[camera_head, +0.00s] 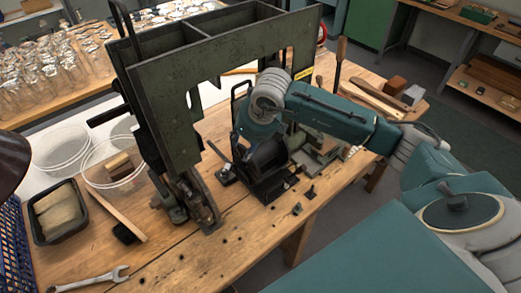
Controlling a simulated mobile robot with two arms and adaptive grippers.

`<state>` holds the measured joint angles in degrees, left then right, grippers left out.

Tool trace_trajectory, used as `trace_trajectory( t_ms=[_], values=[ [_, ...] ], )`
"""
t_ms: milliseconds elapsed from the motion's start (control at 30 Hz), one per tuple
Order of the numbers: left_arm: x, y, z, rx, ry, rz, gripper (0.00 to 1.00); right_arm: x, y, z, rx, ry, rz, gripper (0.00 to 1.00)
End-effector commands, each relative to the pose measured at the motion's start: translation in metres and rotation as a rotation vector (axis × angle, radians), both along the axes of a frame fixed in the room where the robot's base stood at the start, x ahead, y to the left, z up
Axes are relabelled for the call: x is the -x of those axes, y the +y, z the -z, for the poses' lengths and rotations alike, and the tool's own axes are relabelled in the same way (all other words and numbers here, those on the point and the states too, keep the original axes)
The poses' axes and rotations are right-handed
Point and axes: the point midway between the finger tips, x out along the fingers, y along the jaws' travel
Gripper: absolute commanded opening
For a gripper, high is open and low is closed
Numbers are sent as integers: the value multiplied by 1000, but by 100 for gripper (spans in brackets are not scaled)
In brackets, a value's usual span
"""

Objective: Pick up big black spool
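My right arm reaches in from the right, over the workbench. Its wrist is bent down in front of the dark green tufting machine (215,60). My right gripper (266,165) is a black shape below the wrist, among black parts low on the machine's right side. Its fingers blend with these parts, so I cannot tell whether they are open or shut. I cannot make out the big black spool clearly; it may be among these dark parts or hidden by the arm. My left gripper is not in view.
The wooden workbench (165,240) holds a wrench (95,279), a black tray (60,212) with pale material and clear tubs (62,148). Small black parts (310,191) lie near its right edge. Glass jars (50,62) crowd another table at the left. The front middle of the bench is mostly clear.

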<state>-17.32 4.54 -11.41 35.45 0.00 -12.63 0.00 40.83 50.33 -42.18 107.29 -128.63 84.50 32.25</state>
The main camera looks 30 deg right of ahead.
Motion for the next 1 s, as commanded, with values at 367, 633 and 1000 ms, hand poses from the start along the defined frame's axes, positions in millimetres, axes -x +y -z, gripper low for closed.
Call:
trace_trajectory(
  t_ms=[367,633,1000],
  values=[
    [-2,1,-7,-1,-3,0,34,-7,2,19,-1,0,-1,38],
    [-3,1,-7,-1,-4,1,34,-7,2,18,-1,0,-1,0],
    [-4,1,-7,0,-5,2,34,-9,1,15,-1,-6,-1,0]
  ],
)
